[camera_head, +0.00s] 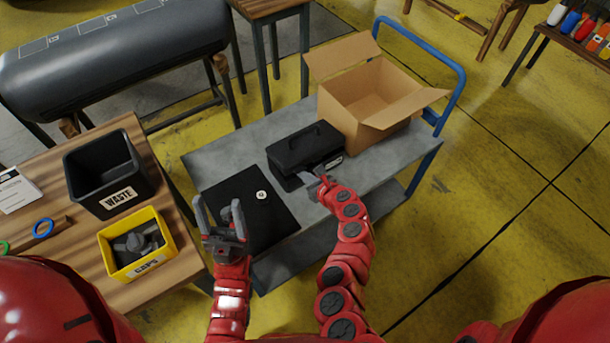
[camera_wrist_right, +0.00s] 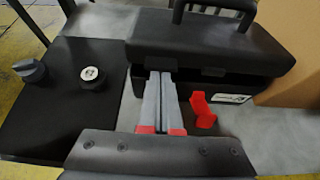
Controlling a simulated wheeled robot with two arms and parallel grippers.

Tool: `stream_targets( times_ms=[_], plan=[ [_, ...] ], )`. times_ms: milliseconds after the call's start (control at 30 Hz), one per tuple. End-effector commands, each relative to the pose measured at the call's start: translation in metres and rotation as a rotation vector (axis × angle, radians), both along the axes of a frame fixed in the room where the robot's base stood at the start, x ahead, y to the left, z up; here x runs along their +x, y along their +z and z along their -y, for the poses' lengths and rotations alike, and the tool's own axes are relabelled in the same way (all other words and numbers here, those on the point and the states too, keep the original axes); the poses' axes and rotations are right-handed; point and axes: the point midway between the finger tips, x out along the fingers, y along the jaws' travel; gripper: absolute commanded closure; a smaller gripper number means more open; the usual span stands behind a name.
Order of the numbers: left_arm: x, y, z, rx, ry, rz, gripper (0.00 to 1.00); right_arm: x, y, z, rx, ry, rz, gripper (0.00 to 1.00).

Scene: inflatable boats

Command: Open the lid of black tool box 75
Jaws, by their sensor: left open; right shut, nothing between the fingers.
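The black tool box (camera_head: 300,146) sits on the grey cart with its lid down and its handle on top. It also shows in the right wrist view (camera_wrist_right: 215,45), with a red latch (camera_wrist_right: 203,110) hanging at its front. My right gripper (camera_head: 307,178) is shut and empty, with its fingertips at the front of the box, just under the lid edge; in the right wrist view the fingers (camera_wrist_right: 160,85) reach to the box front. I cannot tell whether they touch it. My left gripper (camera_head: 218,214) is open and empty, to the left of the box, over a black mat.
The black mat (camera_head: 230,200) with a round white-topped item (camera_head: 262,195) lies left of the box. An open cardboard box (camera_head: 365,95) stands close behind it on the right. The cart (camera_head: 215,160) has a blue handle (camera_head: 455,85). Left, a wooden table holds a waste bin (camera_head: 100,175) and yellow bin (camera_head: 135,243).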

Motion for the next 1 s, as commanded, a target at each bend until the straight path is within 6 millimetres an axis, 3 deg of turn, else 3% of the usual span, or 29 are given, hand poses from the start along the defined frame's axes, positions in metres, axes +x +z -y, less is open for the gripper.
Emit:
stream_targets(
  times_ms=[533, 1000],
  plan=[
    [0.0, 0.027, 0.0, 0.0, 0.0, 0.0, 0.35, 0.007, 0.029, -0.005, 0.001, 0.0, 0.0, 1.0],
    [0.0, 0.029, 0.0, 0.0, 0.0, 0.0, 0.35, 0.008, 0.032, -0.006, 0.001, -0.001, 0.001, 1.0]
  ],
)
